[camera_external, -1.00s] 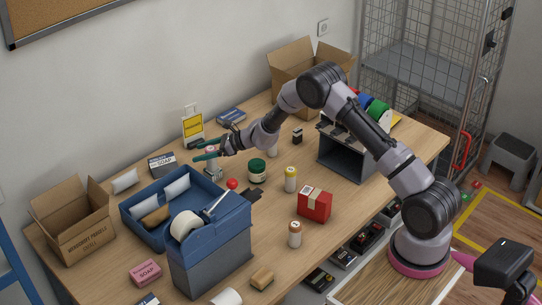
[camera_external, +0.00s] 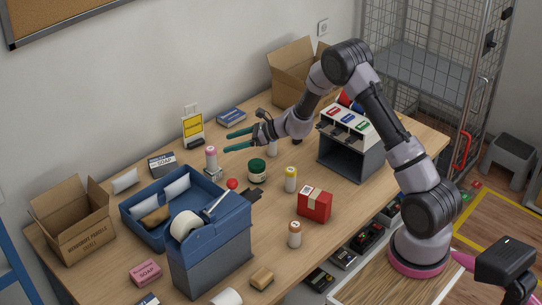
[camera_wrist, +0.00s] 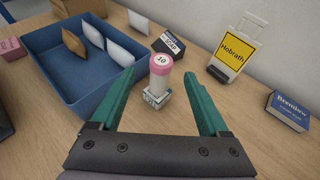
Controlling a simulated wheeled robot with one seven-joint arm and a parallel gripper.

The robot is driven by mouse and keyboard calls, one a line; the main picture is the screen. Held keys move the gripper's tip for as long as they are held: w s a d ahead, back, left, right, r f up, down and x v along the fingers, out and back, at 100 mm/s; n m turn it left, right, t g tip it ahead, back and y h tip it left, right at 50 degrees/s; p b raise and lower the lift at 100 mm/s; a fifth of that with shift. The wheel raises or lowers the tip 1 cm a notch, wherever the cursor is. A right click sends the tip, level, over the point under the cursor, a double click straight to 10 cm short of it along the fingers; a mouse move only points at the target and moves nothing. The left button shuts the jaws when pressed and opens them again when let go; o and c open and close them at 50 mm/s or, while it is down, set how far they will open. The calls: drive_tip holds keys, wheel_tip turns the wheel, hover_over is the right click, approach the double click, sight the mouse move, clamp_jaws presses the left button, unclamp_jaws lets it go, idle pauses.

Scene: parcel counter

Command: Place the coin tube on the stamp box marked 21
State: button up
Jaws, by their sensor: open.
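A pink-capped coin tube (camera_wrist: 161,72), with "10" on its top, stands upright on a small pale stamp box (camera_wrist: 157,99). The box's marking is too small to read. In the external view the tube (camera_external: 211,160) and the box under it (camera_external: 214,174) are at the wall side of the blue tray. My gripper (camera_external: 228,142) is open and empty, to the right of the tube and apart from it. In the wrist view the tube shows between my green fingers, beyond their tips.
A blue tray (camera_external: 136,210) with pouches is left of the tube. A yellow sign (camera_external: 193,130) and a dark soap box (camera_external: 162,164) stand near the wall. A green jar (camera_external: 257,171), yellow-capped tube (camera_external: 290,180) and red box (camera_external: 314,205) are to the right.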

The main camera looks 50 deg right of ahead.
drive_tip(key=s+a+r+n+g, duration=0.2)
drive_tip(key=s+a+r+n, duration=0.2)
drive_tip(key=s+r+n, duration=0.55)
drive_tip(key=s+a+r+n+g, duration=0.3)
drive_tip(key=s+a+r+n, duration=0.1)
drive_tip(key=s+r, duration=0.9)
drive_tip(key=s+d+r+n+h, duration=0.2)
drive_tip(key=s+n, duration=0.1)
drive_tip(key=s, duration=0.5)
drive_tip(key=s+d+r+n+t+h, duration=0.1)
drive_tip(key=s+n, duration=0.3)
drive_tip(key=s, duration=0.4)
drive_tip(key=s+d+r+n+h, duration=0.2)
drive_tip(key=s+d+n+h, duration=0.1)
drive_tip(key=s, duration=0.5)
drive_tip(key=shift+s+d+r+t, duration=0.15)
drive_tip(key=shift+d+r+t, duration=0.25)
drive_tip(key=shift+d, duration=0.1)
